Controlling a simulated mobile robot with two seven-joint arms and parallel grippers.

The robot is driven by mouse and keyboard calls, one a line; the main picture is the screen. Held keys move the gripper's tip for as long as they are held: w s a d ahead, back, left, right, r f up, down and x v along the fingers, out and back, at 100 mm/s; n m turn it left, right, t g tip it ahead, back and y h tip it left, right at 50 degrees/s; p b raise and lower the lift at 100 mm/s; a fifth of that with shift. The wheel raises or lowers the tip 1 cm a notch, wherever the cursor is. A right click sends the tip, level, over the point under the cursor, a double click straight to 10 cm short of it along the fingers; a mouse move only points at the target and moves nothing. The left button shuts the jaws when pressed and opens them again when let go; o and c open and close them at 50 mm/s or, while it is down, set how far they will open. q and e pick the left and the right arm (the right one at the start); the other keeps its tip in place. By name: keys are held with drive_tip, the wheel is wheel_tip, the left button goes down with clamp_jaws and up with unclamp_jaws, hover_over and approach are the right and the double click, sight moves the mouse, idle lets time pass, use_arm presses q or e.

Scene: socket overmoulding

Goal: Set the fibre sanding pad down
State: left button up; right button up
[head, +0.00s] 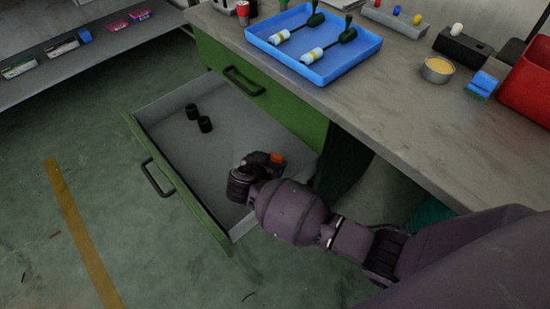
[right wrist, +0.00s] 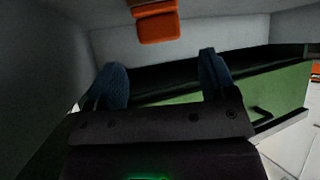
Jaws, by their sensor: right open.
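An orange block, which I take to be the fibre sanding pad (head: 277,158), shows in the head view just past my right gripper (head: 262,164), inside the open drawer (head: 232,130). The gripper partly hides it there. In the right wrist view the orange block (right wrist: 158,27) lies against the pale drawer surface, beyond and apart from the two fingers. My right gripper (right wrist: 162,82) is open, with nothing between its fingers. My left gripper is in neither view.
The workbench (head: 400,105) above holds a blue tray (head: 318,62), a tin (head: 437,70), a blue block (head: 482,85) and a red bin (head: 528,85). The drawer's middle is bare.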

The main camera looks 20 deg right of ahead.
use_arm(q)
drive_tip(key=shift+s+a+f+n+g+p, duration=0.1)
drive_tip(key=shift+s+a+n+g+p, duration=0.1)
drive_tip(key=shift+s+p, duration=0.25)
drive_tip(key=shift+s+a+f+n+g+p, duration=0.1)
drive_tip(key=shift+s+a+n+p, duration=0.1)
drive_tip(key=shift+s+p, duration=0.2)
use_arm(e)
drive_tip(key=v, duration=0.7)
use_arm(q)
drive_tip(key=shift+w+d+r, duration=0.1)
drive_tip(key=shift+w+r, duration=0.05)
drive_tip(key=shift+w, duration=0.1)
use_arm(e)
drive_tip(key=shift+s+r, duration=0.1)
